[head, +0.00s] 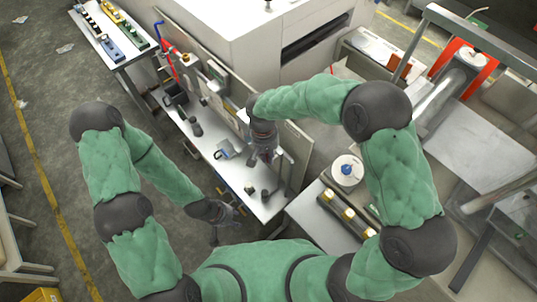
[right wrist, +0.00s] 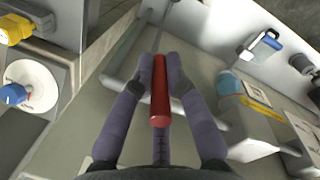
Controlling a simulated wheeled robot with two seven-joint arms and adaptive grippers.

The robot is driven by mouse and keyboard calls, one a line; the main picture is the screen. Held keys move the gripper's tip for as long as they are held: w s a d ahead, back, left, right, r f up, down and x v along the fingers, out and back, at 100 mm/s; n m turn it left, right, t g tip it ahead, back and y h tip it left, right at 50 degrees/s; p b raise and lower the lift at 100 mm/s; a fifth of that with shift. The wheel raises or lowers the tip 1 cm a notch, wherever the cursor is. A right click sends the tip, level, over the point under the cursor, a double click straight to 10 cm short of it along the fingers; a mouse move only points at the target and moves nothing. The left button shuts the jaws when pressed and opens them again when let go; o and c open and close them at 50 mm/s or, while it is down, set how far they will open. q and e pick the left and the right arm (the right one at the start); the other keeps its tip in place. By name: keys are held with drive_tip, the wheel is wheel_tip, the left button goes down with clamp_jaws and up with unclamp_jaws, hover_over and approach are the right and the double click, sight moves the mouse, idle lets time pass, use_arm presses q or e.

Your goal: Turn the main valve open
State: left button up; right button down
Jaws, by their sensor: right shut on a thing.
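A red cylindrical handle (right wrist: 160,92) lies between the two fingers of my right gripper (right wrist: 160,75) in the right wrist view. The fingers are closed in on its sides, and its near end faces the camera. In the head view my right gripper (head: 266,156) is over the right end of the workbench, close to the upright back panel, and hides the handle. Whether this handle belongs to the main valve cannot be told. My left gripper (head: 222,220) hangs in front of the bench, fingers apart, touching nothing visible.
The white workbench (head: 236,178) carries several dark small parts and a blue-grey item (head: 226,149). Red piping (head: 170,62) and a blue pipe (head: 158,32) are at its far left. A side table with a white disc (head: 347,170) stands to the right. Floor at left is open.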

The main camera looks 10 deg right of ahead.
drive_tip(key=shift+w+a+f+g+h+p, duration=0.15)
drive_tip(key=shift+w+g+h+p, duration=0.15)
drive_tip(key=shift+g+h, duration=0.3)
drive_tip(key=shift+w+a+f+g+h+p, duration=0.15)
drive_tip(key=shift+g+h+p, duration=0.25)
drive_tip(key=shift+g, duration=0.4)
drive_tip(key=shift+w+a+g+h+p, duration=0.25)
drive_tip(key=shift+g+h, duration=0.25)
drive_tip(key=shift+g, duration=0.2)
drive_tip(key=c, duration=1.2)
unclamp_jaws()
drive_tip(key=shift+c, duration=0.2)
drive_tip(key=v, duration=1.2)
drive_tip(key=shift+w+a+f, duration=0.15)
drive_tip(key=shift+w+f, duration=0.05)
